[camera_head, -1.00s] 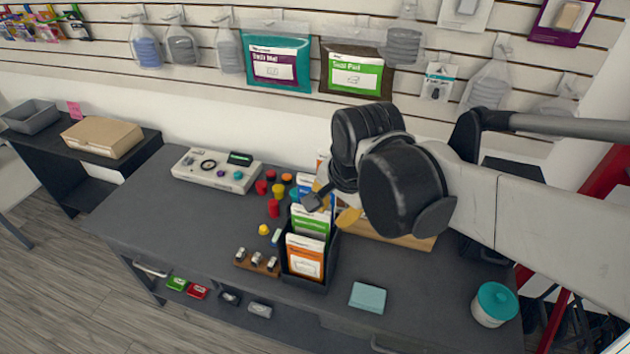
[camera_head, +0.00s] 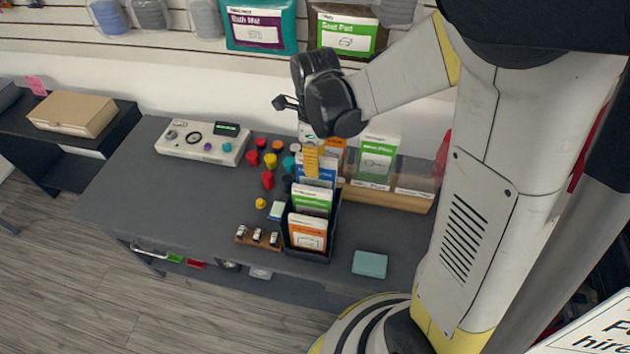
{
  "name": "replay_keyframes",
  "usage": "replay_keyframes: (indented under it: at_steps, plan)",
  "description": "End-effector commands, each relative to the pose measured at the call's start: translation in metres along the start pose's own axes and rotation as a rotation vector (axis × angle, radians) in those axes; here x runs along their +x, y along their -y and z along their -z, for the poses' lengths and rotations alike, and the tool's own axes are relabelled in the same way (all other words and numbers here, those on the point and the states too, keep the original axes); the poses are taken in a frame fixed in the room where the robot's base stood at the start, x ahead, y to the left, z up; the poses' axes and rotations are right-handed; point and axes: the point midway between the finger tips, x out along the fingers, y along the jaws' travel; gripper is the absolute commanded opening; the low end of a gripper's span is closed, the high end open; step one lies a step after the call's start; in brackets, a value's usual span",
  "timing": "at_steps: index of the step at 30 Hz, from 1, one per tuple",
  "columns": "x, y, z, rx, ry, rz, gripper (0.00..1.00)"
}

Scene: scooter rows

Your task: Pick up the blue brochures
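The blue brochures (camera_head: 325,172) stand upright in the rear part of a black stepped holder (camera_head: 333,225) on the dark table, behind green brochures (camera_head: 312,200) and orange-red brochures (camera_head: 307,232). My gripper (camera_head: 311,167) is above the holder; its yellow finger part hangs in front of the blue brochures and covers their left part. I cannot tell whether it touches them. The black wrist hides most of the gripper, so its opening is unclear.
A wooden rack (camera_head: 385,197) with more green brochures (camera_head: 377,160) stands right of the holder. Coloured knobs (camera_head: 268,180), a white control box (camera_head: 203,142) and a small wooden stand (camera_head: 258,238) are to the left. A teal box (camera_head: 370,264) lies at front right.

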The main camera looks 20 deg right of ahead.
Motion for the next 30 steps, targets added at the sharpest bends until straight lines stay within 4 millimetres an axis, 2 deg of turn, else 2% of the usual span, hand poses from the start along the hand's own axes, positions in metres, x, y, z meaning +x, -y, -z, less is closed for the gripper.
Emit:
replay_keyframes:
  at_steps: [6, 9, 17, 18, 20, 21, 30]
  plan:
    - [0.036, 0.004, 0.002, -0.001, 0.000, 0.000, 0.24]
    - [0.046, 0.003, 0.002, -0.001, 0.000, 0.000, 0.24]
    - [0.048, 0.003, 0.003, -0.001, 0.000, 0.000, 0.24]
    - [0.048, 0.003, 0.003, -0.001, 0.000, 0.001, 0.20]
    - [0.048, 0.003, 0.003, -0.001, 0.000, 0.001, 0.02]
    - [0.048, 0.003, 0.003, -0.001, 0.000, 0.001, 0.00]
    - [0.048, 0.003, 0.003, -0.001, 0.000, 0.001, 0.00]
